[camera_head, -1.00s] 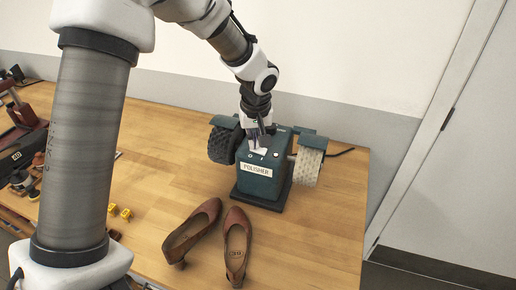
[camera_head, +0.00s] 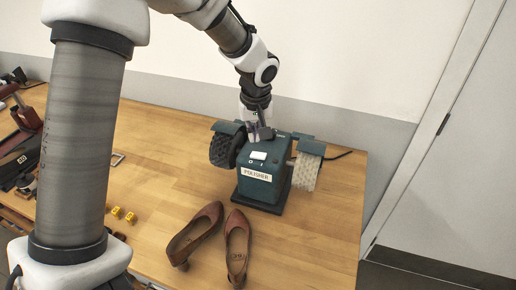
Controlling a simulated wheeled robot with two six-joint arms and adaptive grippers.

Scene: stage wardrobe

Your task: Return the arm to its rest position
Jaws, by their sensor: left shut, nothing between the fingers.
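My left arm comes in from the left, and my left gripper (camera_head: 260,134) is shut and empty. It points down at the upper back part of the green polisher (camera_head: 258,190), just behind its white switch panel (camera_head: 258,156). I cannot tell whether the fingertips touch the housing. The polisher has a dark brush wheel (camera_head: 222,150) on its left and a pale one (camera_head: 306,171) on its right. My right gripper is not in view.
A pair of brown heeled shoes (camera_head: 238,245) stands on the wooden table (camera_head: 165,165) in front of the polisher. Small yellow markers (camera_head: 117,212) lie left of them. Tools and dark boxes crowd the far left. A pale wall (camera_head: 330,60) rises behind; the table's right side is clear.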

